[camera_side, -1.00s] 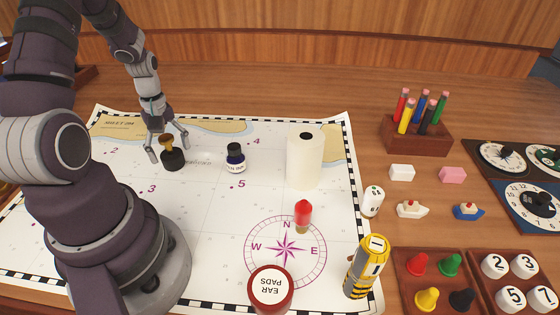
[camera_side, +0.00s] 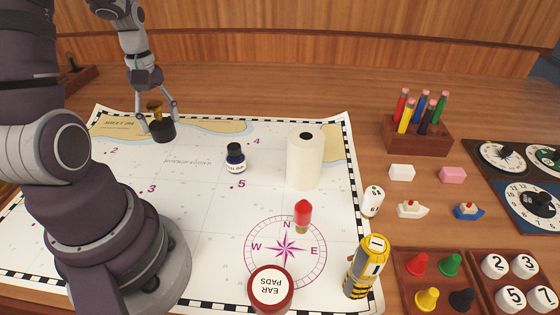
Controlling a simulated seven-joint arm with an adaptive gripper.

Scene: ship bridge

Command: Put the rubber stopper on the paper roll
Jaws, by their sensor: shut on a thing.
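A black round piece with a brass-coloured knob on top (camera_side: 162,131), which I take to be the rubber stopper, is upright at the back left over the chart. My gripper (camera_side: 160,122) is shut on it, one finger on each side. I cannot tell whether its base touches the chart. The paper roll (camera_side: 304,158) is a tall white cylinder with a dark core hole in its top. It stands upright on the right part of the chart, well to the right of my gripper.
An ink bottle (camera_side: 235,158) stands between my gripper and the paper roll. A red-topped piece (camera_side: 303,213), a red ear-pads tin (camera_side: 270,289) and a yellow canister (camera_side: 366,266) are nearer the front. A pencil block (camera_side: 417,135) is at the back right.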

